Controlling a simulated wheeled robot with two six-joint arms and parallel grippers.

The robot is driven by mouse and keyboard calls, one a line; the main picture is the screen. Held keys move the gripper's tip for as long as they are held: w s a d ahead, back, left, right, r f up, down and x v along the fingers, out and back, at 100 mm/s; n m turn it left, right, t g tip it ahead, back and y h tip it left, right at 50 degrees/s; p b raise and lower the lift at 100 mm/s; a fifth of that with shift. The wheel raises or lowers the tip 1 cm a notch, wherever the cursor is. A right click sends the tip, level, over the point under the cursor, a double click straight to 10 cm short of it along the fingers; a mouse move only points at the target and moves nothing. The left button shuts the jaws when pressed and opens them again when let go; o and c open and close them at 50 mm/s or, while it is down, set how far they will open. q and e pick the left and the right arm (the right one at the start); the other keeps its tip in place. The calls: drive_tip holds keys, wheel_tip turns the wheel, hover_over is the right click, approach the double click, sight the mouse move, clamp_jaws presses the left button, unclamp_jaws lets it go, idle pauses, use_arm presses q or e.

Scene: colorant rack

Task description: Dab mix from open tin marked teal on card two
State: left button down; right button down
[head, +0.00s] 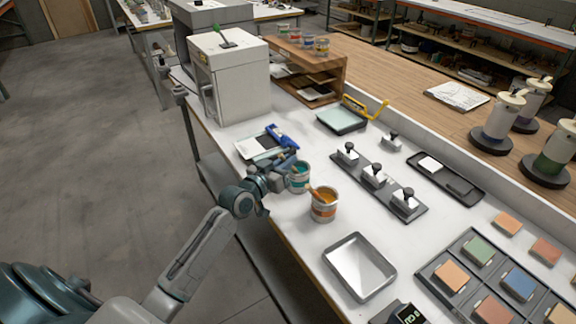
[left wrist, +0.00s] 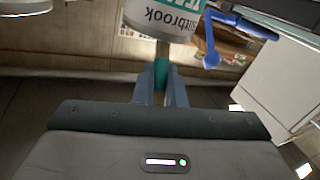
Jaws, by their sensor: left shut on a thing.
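The open teal tin (head: 299,180) stands on the white bench with teal mix inside. It also shows upside down in the left wrist view (left wrist: 165,18), its label partly cut off. My left gripper (head: 282,174) is beside the tin's left side. In the left wrist view it (left wrist: 161,88) is shut on a narrow stick (left wrist: 161,72), teal between the fingers and pale wood toward the tin. Whether the stick touches the tin is unclear. White cards (head: 250,148) lie near a blue tool (head: 281,136) behind the gripper; no card number is readable. My right gripper is not in view.
An open orange tin (head: 323,207) with a stick stands just right of the teal tin. An empty metal tray (head: 388,272), a rail with black-knobbed blocks (head: 377,183) and a rack of colour tiles (head: 437,275) lie to the right. A white cabinet (head: 240,85) stands behind.

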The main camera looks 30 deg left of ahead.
use_arm(q)
wheel_tip(320, 180, up, 8)
wheel_tip(320, 180, up, 4)
drive_tip(key=shift+r+p, duration=0.15)
drive_tip(key=shift+p, duration=1.1)
